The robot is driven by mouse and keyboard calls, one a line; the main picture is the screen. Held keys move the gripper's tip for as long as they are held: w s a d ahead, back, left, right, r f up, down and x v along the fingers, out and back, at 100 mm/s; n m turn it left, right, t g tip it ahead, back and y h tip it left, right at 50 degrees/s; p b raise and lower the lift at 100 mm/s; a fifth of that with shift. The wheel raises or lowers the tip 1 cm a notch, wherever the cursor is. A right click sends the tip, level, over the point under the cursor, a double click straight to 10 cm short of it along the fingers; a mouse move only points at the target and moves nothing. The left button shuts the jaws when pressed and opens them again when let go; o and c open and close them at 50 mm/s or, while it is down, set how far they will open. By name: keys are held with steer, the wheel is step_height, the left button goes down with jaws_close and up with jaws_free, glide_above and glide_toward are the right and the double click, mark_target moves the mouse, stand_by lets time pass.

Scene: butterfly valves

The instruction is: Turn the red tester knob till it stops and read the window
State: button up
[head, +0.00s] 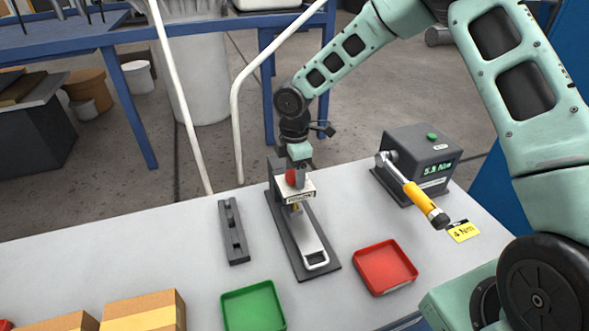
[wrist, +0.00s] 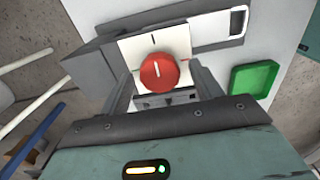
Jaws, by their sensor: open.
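The red tester knob (wrist: 159,72) sits on a white plate (wrist: 153,42) with dark marks at its edge. Its white pointer line stands nearly upright in the wrist view. In the head view the knob (head: 291,178) shows on the tester (head: 333,267), partly behind my gripper. My gripper (wrist: 160,90) is open, with one finger on each side of the knob and a gap to it. It also shows in the head view (head: 299,178). I cannot make out a reading window on the tester.
A green tray (head: 252,306) and a red tray (head: 385,267) flank the tester. A dark holder (head: 234,230) lies to its left. A grey box with a green display (head: 420,160) bears a yellow-handled wrench (head: 420,200) at right. Cardboard boxes (head: 145,313) stand front left.

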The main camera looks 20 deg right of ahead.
steer(key=c, duration=1)
steer(key=shift+o, duration=0.2)
steer(key=shift+m, duration=0.3)
steer(key=m+b, duration=0.2)
steer(key=shift+f+m, duration=0.1)
steer(key=shift+m, duration=0.3)
steer(key=m+b, duration=0.3)
steer(key=m, duration=0.2)
steer(key=shift+w, duration=0.1)
steer(key=m+b, duration=0.1)
steer(key=m, duration=0.4)
steer(key=shift+b, duration=0.4)
steer(key=m+b, duration=0.1)
steer(key=m, duration=0.3)
steer(key=shift+m, duration=0.3)
